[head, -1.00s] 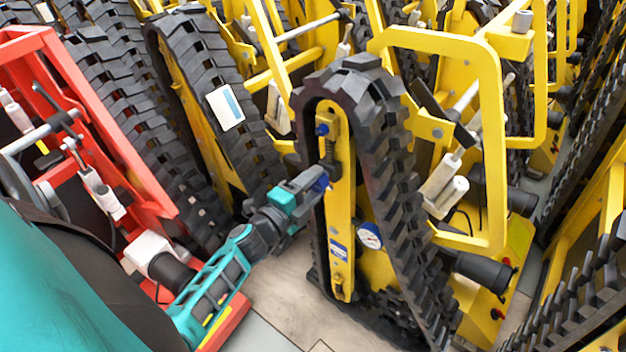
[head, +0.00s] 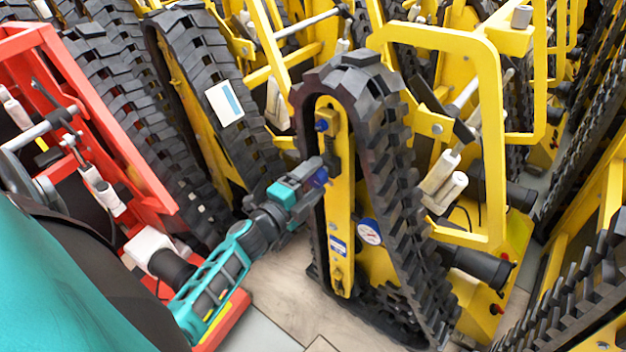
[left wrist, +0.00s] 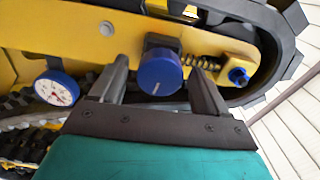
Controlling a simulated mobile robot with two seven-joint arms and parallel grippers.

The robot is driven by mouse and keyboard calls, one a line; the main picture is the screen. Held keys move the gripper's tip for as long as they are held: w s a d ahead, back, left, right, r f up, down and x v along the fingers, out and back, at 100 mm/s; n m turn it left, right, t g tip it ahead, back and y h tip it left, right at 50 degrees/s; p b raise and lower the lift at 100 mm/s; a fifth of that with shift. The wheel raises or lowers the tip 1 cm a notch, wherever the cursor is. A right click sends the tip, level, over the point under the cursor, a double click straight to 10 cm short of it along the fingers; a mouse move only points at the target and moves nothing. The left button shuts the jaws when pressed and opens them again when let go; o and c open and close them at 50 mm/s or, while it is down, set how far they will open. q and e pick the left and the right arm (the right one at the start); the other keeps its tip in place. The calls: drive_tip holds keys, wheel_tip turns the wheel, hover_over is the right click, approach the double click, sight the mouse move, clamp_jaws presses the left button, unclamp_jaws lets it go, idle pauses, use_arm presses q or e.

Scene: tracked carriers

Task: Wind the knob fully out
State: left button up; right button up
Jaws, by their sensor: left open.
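The blue knob (left wrist: 160,73) sits on the yellow track frame (left wrist: 120,35), with a pale line on its face. In the left wrist view it lies between the two fingers of my left gripper (left wrist: 162,78), which are spread with gaps on both sides. In the head view my left gripper (head: 318,172) reaches the yellow side plate (head: 340,240) of the upright tracked carrier, and the knob (head: 320,177) is partly hidden by it. My right gripper is not in view.
A round dial gauge (head: 370,232) is on the frame below the knob. A spring and a small blue bolt (left wrist: 238,75) lie along the slot. The black rubber track (head: 395,180) wraps the frame. A red carrier (head: 120,150) stands at left; other yellow carriers crowd around.

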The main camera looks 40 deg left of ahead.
use_arm(q)
drive_tip(key=s+a+p, duration=0.1)
drive_tip(key=s, duration=1.2)
drive_tip(key=shift+w+d, duration=0.1)
